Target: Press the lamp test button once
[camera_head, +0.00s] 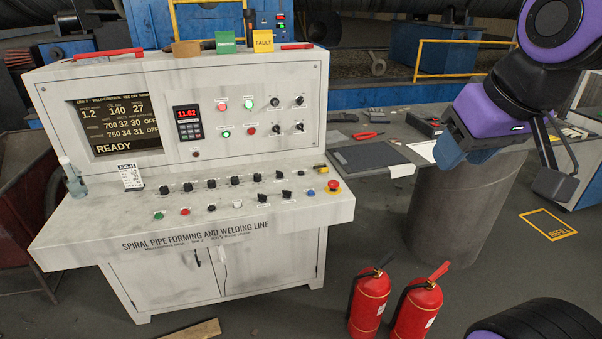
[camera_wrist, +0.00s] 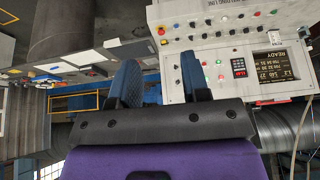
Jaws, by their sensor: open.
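The grey control desk (camera_head: 190,232) stands at the left in the head view. Its sloped front carries a row of knobs, a white button (camera_head: 236,205), a blue button (camera_head: 310,192), a green button (camera_head: 158,215), a red button (camera_head: 185,211) and a red mushroom button (camera_head: 333,187). Their small labels are too small to read, so I cannot tell which is the lamp test button. My gripper (camera_head: 458,150) is right of the desk, apart from it, above a grey cylinder. In the wrist view my gripper (camera_wrist: 158,78) is open and empty, with the desk (camera_wrist: 205,45) upside down beyond.
Two red fire extinguishers (camera_head: 369,300) stand on the floor right of the desk. A side table (camera_head: 350,140) with a dark tablet and tools adjoins it. The upright panel has a READY screen (camera_head: 115,125) and red and green lights. Air above the sloped front is clear.

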